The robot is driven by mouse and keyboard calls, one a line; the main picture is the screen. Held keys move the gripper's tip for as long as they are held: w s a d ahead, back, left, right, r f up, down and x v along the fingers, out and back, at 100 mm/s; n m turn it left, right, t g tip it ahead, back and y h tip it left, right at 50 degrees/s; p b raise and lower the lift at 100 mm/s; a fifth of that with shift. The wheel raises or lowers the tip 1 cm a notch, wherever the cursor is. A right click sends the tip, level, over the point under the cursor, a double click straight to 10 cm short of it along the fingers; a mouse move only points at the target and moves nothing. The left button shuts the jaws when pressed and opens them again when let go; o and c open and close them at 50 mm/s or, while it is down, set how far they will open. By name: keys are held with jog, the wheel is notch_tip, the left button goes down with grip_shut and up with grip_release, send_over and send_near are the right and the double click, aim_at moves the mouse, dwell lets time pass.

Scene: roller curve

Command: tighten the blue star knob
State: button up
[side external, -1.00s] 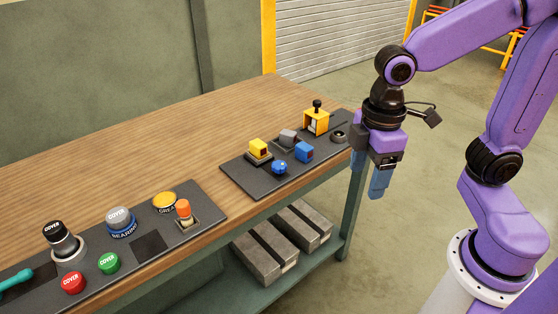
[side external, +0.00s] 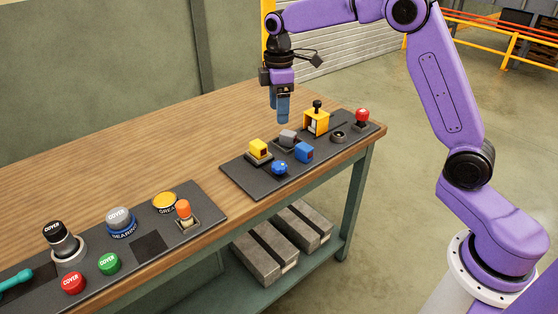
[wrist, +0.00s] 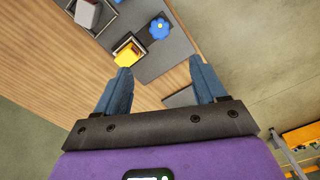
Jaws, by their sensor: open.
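The blue star knob (side external: 279,168) sits near the front edge of the dark far panel (side external: 240,176). In the wrist view the knob (wrist: 159,28) shows near the top, from above, with its lobes clear. My gripper (side external: 283,121) hangs fingers down above the bench, higher than the knob and apart from it. In the wrist view my gripper (wrist: 160,65) is open, with its two blue fingers wide apart and nothing between them. The knob lies beyond the fingertips there.
A yellow housing (side external: 316,122), a black ring (side external: 338,136) and a red knob (side external: 362,115) are further right. The wooden bench top (side external: 190,130) behind is mostly clear.

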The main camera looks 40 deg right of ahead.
aim_at(279, 164)
notch_tip(279, 164, down, 17)
jog(key=shift+f, duration=0.15)
dwell(0.5)
jog(key=c, duration=1.1)
